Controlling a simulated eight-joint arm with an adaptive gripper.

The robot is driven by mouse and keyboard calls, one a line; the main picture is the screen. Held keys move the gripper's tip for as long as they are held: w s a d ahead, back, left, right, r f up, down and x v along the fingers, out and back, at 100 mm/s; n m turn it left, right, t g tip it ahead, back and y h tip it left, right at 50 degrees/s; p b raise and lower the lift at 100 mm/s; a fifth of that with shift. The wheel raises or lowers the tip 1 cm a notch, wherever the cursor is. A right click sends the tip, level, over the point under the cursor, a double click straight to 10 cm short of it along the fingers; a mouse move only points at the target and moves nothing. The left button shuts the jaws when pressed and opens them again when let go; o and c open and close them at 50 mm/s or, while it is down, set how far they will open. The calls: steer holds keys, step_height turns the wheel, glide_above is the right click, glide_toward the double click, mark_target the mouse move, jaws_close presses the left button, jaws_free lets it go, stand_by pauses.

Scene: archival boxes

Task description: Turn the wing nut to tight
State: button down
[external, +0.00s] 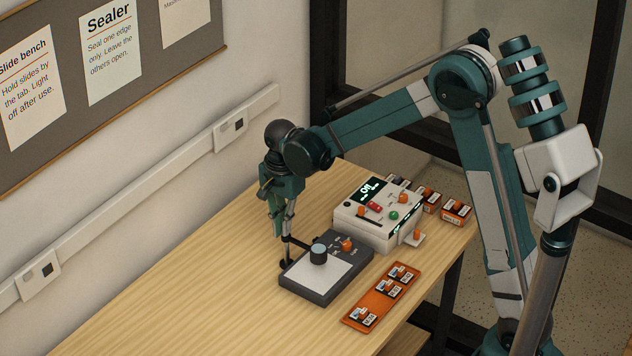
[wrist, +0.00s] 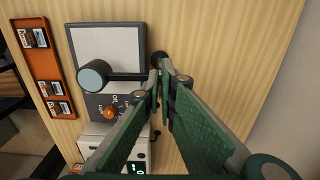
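I cannot make out the wing nut clearly in either view. A dark swing arm (wrist: 128,76) carries a cylindrical head (wrist: 92,73) over a grey light box with a pale panel (wrist: 108,45). The head also shows in the external view (external: 318,253). The swing arm's other end meets a post at the box's left edge in the external view. My gripper (external: 288,236) points down at the top of that post. In the wrist view my gripper's fingertips (wrist: 165,74) are close together at that end and hide what is between them. I cannot tell whether they grip anything.
An orange knob (external: 347,244) sits on the light box. A white device (external: 376,230) with a lit display stands behind it. An orange tray (external: 368,309) of slides lies to the right. The wall is on the left; the table's near left is clear.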

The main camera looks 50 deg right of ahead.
steer(key=c, duration=2.7)
jaws_free()
steer(key=shift+r, duration=0.1)
steer(key=shift+r, duration=5.9)
steer(key=shift+s+r, duration=0.1)
